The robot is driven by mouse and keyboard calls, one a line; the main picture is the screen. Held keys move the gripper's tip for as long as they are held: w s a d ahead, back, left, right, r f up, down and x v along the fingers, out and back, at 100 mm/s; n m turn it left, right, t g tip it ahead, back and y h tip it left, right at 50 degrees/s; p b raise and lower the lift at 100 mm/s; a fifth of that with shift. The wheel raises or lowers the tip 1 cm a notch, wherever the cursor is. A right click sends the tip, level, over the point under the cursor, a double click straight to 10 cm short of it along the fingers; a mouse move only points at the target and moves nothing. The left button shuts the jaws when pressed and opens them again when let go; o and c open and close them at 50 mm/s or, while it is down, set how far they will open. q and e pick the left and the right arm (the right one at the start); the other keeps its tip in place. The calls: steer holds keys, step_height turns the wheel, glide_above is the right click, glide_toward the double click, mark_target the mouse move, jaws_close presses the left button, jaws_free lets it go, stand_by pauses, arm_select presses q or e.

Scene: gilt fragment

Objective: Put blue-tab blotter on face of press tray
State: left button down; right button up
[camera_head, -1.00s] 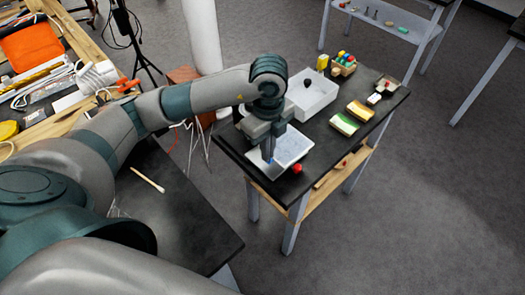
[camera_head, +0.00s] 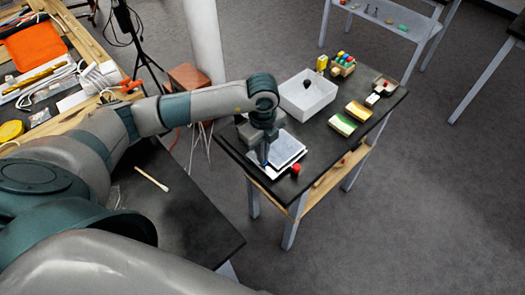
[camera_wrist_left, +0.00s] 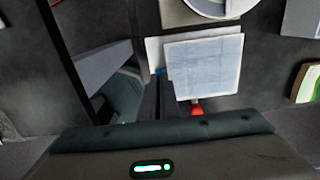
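The blotter (camera_head: 287,147) is a pale, faintly blue square at the near left of the far dark table. The wrist view shows its streaked face (camera_wrist_left: 205,65) and a small blue tab at its left edge. It overlaps a white flat piece, apparently the press tray (camera_head: 262,170), which shows along the left and far edges in the wrist view (camera_wrist_left: 152,50). A dark line runs under the blotter; I cannot tell whether they touch. My left gripper (camera_head: 265,161) points down at the blue tab, apparently shut on it; its fingertips are partly hidden. My right gripper is out of view.
A red knob-like object (camera_head: 296,169) stands close to the blotter's near right. The nearer dark table (camera_head: 190,215) holds a swab-like stick (camera_head: 151,179).

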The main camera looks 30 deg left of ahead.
arm_select(q)
steer(key=shift+f, duration=0.25)
steer(key=shift+f, duration=0.15)
steer(key=c, duration=2)
jaws_free()
